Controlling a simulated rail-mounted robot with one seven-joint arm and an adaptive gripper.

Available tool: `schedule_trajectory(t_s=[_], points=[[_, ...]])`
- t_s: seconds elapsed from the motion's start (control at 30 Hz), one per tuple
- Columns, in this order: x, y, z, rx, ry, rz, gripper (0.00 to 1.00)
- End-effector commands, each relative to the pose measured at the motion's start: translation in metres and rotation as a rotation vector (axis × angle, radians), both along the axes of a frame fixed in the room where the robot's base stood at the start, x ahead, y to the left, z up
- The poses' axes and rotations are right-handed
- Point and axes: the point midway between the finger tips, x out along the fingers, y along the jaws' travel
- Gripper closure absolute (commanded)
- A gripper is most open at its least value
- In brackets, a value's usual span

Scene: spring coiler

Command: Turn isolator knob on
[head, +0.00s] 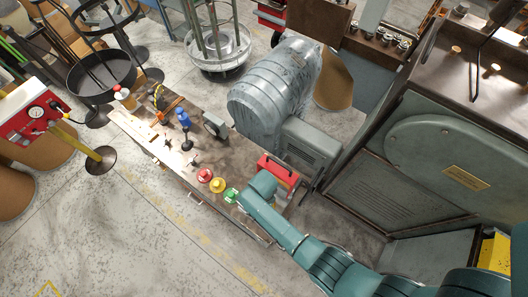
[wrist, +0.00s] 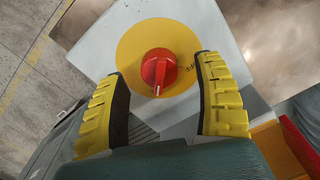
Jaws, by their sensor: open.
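The isolator knob (wrist: 160,70) is red, with a raised grip bar that stands nearly upright in the wrist view. It sits on a round yellow plate (wrist: 133,48) on a pale grey surface (wrist: 100,30). A small dark marking is on the yellow plate to the right of the knob. My gripper (wrist: 161,66) is open, its two yellow-padded fingers on either side of the knob, with gaps between them and it. I cannot tell how far above the knob they are. In the head view my teal arm reaches the bench's near end; I cannot make out the knob there.
The workbench (head: 150,135) carries small red (head: 205,175), yellow (head: 217,185) and green (head: 231,195) items close to my arm. A red box (head: 278,168) stands just beyond it. A wrapped machine (head: 275,95) is behind; a large grey cabinet (head: 455,150) is at right. Open floor lies at left.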

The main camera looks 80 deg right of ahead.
Motion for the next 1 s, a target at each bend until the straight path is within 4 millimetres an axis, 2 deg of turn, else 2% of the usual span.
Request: schedule_trajectory(t_s=[0.2,0.4,0.53,1.0], points=[[0.000,0.000,0.056,-0.003,-0.003,0.000,0.31],[-0.001,0.000,0.092,0.000,0.000,0.000,0.31],[-0.001,0.001,0.101,0.002,0.001,0.000,0.31],[-0.001,0.001,0.102,0.002,0.001,0.000,0.31]])
